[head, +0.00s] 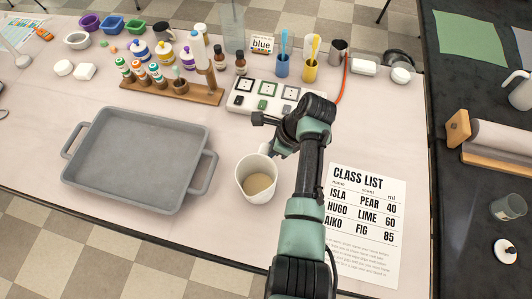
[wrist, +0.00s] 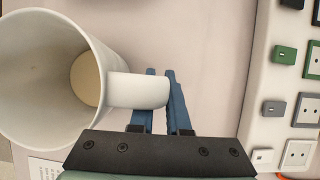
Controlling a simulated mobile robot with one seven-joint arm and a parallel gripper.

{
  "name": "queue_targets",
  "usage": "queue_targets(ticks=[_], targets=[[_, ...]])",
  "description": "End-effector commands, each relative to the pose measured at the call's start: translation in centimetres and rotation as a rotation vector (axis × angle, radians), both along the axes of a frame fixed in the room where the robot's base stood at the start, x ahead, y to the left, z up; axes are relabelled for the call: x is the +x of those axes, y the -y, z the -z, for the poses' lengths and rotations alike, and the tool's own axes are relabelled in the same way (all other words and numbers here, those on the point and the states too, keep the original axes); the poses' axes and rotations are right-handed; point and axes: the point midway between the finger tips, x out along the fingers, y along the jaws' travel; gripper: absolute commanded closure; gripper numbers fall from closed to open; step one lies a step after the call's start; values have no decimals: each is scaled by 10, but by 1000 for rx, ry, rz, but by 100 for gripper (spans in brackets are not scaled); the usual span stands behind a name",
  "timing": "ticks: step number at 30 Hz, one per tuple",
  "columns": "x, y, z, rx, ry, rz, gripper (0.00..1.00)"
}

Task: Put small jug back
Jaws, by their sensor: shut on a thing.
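A white jug (head: 257,180) with a little beige liquid in it is at the front middle of the table, right of the grey tray. It looks near upright in the head view. My gripper (head: 272,150) is at its back right side. In the wrist view the jug (wrist: 40,85) fills the left, and my blue fingers (wrist: 160,75) are shut on its handle (wrist: 138,90). The far finger is partly hidden by the handle. I cannot tell whether the jug's base touches the table.
A large grey tray (head: 138,160) is to the left. A class list sheet (head: 365,220) lies right of my arm. Behind are a white switch panel (head: 240,98), a wooden bottle rack (head: 180,93), and blue (head: 282,66) and yellow (head: 310,68) cups. Bare table shows between tray and jug.

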Motion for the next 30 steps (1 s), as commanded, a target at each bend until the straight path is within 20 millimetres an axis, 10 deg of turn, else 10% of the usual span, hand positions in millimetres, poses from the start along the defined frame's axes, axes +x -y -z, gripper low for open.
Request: queue_targets(ticks=[13,18,30], targets=[[1,0,8,1,2,0,100],[0,0,8,0,1,0,57],[1,2,0,0,3,0,56]])
